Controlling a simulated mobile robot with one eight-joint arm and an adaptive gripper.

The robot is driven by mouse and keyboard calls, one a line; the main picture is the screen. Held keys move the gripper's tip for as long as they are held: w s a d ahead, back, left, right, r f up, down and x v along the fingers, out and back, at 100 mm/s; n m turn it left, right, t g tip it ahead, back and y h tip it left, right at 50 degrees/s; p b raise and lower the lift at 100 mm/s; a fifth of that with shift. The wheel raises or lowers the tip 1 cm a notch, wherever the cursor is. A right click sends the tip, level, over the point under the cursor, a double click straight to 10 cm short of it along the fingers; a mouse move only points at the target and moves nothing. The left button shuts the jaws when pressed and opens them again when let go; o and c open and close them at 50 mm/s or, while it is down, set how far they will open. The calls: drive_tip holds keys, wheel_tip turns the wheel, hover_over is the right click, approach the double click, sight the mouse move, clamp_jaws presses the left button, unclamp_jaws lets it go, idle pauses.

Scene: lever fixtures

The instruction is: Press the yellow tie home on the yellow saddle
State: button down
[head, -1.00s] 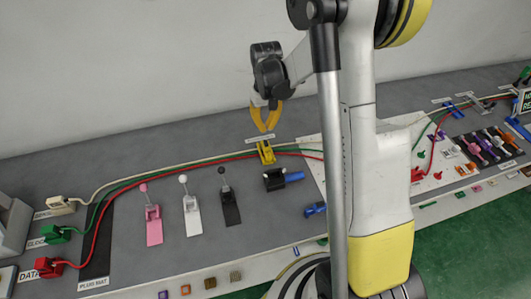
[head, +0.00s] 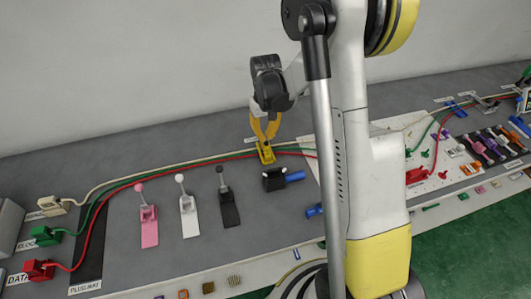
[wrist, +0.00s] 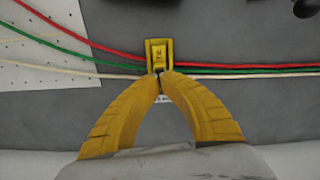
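The yellow saddle (head: 265,154) stands on the grey bench, with the red, green and white cables running to it from both sides. In the wrist view the yellow saddle (wrist: 159,45) is a small upright frame just beyond my fingertips. I cannot tell the yellow tie apart from the saddle; both are yellow and the fingertips cover the near edge. My gripper (head: 264,138) points down at the saddle. In the wrist view my gripper (wrist: 160,74) has its two yellow fingertips together at the saddle's near edge, over the cables. Nothing is visibly held; contact is unclear.
A black block with a blue handle (head: 294,176) sits just right and in front of the saddle. Black (head: 229,206), white (head: 189,220) and pink (head: 149,230) levers stand to the left. A white perforated board (wrist: 40,55) lies beside the saddle.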

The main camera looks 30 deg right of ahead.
drive_tip(key=shift+f+b, duration=1.2)
drive_tip(key=shift+f, duration=0.3)
drive_tip(key=shift+r, duration=0.15)
drive_tip(key=shift+r+p, duration=1.3)
drive_tip(key=shift+r, duration=0.65)
wheel_tip(320, 180, up, 12)
drive_tip(key=s+a+r+t, duration=0.3)
drive_tip(key=s+a, duration=0.2)
drive_tip(key=s, duration=0.5)
drive_tip(key=s+a+r+t, duration=0.3)
drive_tip(key=s+a, duration=0.3)
drive_tip(key=s, duration=0.3)
drive_tip(key=shift+s+a+r+n+t, duration=0.15)
drive_tip(key=shift+s+n+t, duration=0.2)
drive_tip(key=shift+t, duration=0.25)
